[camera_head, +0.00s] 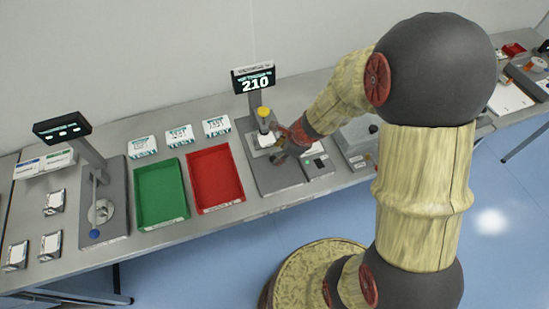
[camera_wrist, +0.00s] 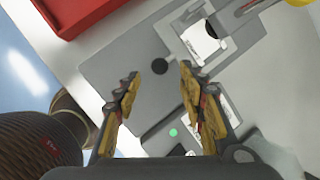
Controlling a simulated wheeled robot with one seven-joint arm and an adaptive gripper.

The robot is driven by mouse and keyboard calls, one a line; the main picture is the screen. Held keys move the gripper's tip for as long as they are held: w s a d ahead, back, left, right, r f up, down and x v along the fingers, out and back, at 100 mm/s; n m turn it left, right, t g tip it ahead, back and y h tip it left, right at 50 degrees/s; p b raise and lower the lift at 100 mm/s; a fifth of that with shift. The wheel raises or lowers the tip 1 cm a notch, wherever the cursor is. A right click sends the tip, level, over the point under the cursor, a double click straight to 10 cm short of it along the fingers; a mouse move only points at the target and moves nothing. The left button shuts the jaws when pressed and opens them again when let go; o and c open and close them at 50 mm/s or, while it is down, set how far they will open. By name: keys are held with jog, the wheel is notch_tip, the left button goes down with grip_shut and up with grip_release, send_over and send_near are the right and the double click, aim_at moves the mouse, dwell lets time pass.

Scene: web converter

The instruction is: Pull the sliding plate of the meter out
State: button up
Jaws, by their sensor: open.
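The meter (camera_head: 268,175) stands on the bench in the head view, with a lit display (camera_head: 254,78) reading 210 and a yellow part (camera_head: 263,113) on its column. A white piece (camera_head: 264,141) lies under the column; in the wrist view it sits in a light frame (camera_wrist: 186,37), which looks like the sliding plate. My gripper (camera_head: 284,143) is open over the meter.
A red tray (camera_head: 214,178) and a green tray (camera_head: 161,194) lie left of the meter. A small box with a green button (camera_wrist: 173,132) is beside the base. Another device (camera_head: 97,180) stands at the left. Three white packs lie behind the trays.

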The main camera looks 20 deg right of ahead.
aim_at(274, 158)
jog(key=b+x, duration=0.2)
jog(key=x, duration=0.3)
jog(key=shift+w+a+f, duration=0.1)
jog(key=shift+w+f, duration=0.05)
jog(key=shift+f, duration=0.25)
jog(key=shift+c, duration=1.4)
jog(key=c, duration=0.7)
grip_shut()
